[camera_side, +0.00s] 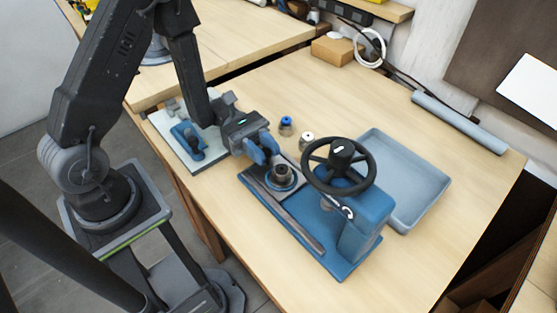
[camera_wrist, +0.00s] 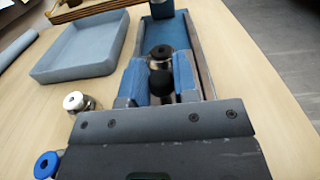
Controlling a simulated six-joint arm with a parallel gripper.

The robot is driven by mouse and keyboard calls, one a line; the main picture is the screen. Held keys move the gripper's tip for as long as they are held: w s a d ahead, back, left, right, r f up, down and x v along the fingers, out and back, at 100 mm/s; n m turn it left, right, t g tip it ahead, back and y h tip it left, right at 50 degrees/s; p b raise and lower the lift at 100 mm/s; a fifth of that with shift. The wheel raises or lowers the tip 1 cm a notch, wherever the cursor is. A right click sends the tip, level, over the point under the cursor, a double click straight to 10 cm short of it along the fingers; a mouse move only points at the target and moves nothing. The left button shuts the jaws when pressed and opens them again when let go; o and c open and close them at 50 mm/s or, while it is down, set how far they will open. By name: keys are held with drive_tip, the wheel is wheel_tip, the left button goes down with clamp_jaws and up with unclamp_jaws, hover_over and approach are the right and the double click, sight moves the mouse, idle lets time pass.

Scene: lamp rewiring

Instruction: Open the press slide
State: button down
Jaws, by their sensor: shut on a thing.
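The blue press (camera_side: 362,220) stands on the wooden table with a black handwheel (camera_side: 338,165) on top. Its grey slide (camera_side: 262,183) lies in the base and carries a round metal fitting (camera_side: 282,175), also seen in the wrist view (camera_wrist: 160,52). My gripper (camera_side: 264,150) is at the slide's near end, on the side away from the press column. In the wrist view its blue fingers (camera_wrist: 158,88) are closed around a black knob (camera_wrist: 160,77) in front of the fitting. The knob's lower part is hidden by the gripper.
A blue-topped part (camera_side: 286,125) and a white-topped part (camera_side: 307,139) stand beside the press. A grey-blue tray (camera_side: 432,185) lies behind it. A light board with a blue fixture (camera_side: 190,138) is at the left. The table's front right is clear.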

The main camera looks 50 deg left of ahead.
drive_tip(key=shift+a, duration=0.2)
drive_tip(key=c, duration=0.9)
unclamp_jaws()
drive_tip(key=shift+a, duration=0.1)
drive_tip(key=shift+a, duration=0.4)
drive_tip(key=shift+a+r, duration=0.2)
drive_tip(key=shift+a, duration=0.95)
drive_tip(key=r, duration=0.6)
drive_tip(key=shift+d+r, duration=0.2)
drive_tip(key=shift+r, duration=0.1)
